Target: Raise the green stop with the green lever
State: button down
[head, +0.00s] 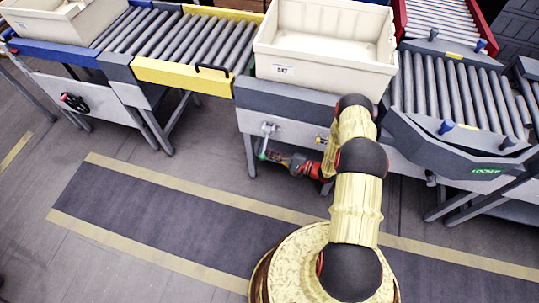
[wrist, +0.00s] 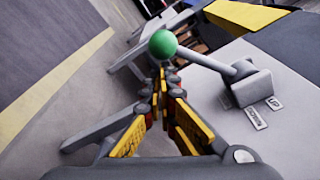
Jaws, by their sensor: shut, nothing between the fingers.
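The green lever has a round green knob (wrist: 162,44) on a grey rod, which runs to a grey bracket (wrist: 250,86) on a light grey panel. In the head view the lever's bracket (head: 268,130) is on the conveyor's front panel, below the cream bin. My gripper (wrist: 162,72) is shut and empty, its fingertips close below the knob in the wrist picture; I cannot tell whether they touch it. In the head view my gripper (head: 268,156) is at the knob's right, partly blurred into it.
Small UP (wrist: 273,103) and DOWN (wrist: 256,118) plates sit beside the bracket. A cream bin (head: 325,70) stands on the conveyor above. A yellow-framed roller section (head: 190,77) is to the left, a roller turntable (head: 455,90) to the right. The floor (head: 150,205) in front is clear.

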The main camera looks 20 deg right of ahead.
jog(key=shift+s+a+r+m, duration=0.15)
jog(key=shift+s+r+m, duration=0.05)
jog(key=shift+r+m, duration=0.1)
jog(key=shift+s+a+r+p, duration=0.1)
jog(key=shift+s+p, duration=0.05)
jog(key=shift+p, duration=0.15)
notch_tip(320, 180, up, 12)
jog(key=s+a+m+g+p, duration=0.2)
jog(key=m+p, duration=0.4)
jog(key=m, duration=0.5)
jog(key=shift+s+y, duration=0.4)
jog(key=shift+r, duration=0.1)
